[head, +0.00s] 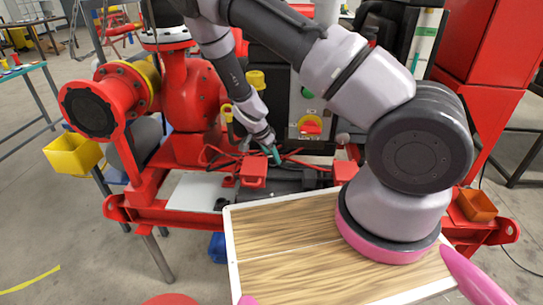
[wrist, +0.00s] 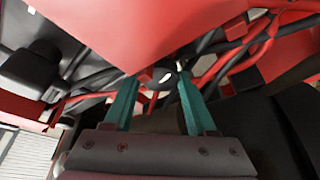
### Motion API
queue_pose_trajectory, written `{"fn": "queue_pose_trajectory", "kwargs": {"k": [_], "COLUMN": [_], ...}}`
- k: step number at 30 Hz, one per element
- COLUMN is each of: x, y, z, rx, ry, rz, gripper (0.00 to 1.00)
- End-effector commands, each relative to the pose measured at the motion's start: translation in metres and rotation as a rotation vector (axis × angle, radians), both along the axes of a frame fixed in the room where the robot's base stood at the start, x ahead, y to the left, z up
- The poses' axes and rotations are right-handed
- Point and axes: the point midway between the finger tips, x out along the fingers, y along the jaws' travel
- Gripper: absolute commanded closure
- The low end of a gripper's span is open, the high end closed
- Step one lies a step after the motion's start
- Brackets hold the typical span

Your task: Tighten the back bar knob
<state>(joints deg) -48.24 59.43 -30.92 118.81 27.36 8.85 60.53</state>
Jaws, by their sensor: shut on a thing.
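My gripper (head: 276,155) reaches down behind the red blocks at the middle of the pump skid. In the wrist view its two teal fingers (wrist: 160,82) point away from the camera and are shut on a small dark knob (wrist: 166,77) with a white mark. The knob sits between the fingertips, just past the edge of a large red surface. In the head view I cannot make out the knob; the fingertips, red block and cables are crowded there. Which bar the knob belongs to is not clear from these views.
Red and black cables (wrist: 245,45) run close around the fingers. A red block (head: 253,171) stands in front of my gripper, and a control box with a red switch (head: 310,125) stands behind. A wood-topped board (head: 290,262) fills the foreground. A yellow bin (head: 72,155) hangs at left.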

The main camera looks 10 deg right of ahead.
Motion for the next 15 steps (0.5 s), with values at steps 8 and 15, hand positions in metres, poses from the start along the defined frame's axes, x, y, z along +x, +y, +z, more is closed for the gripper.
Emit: {"fn": "queue_pose_trajectory", "kwargs": {"k": [8, 15], "x": [-0.0018, -0.0028], "y": [-0.0028, -0.0043], "z": [0.0008, 0.0009], "rx": [0.002, 0.002], "ry": [0.0, -0.001], "rz": [0.212, 0.441], "gripper": [0.99, 0.99]}}
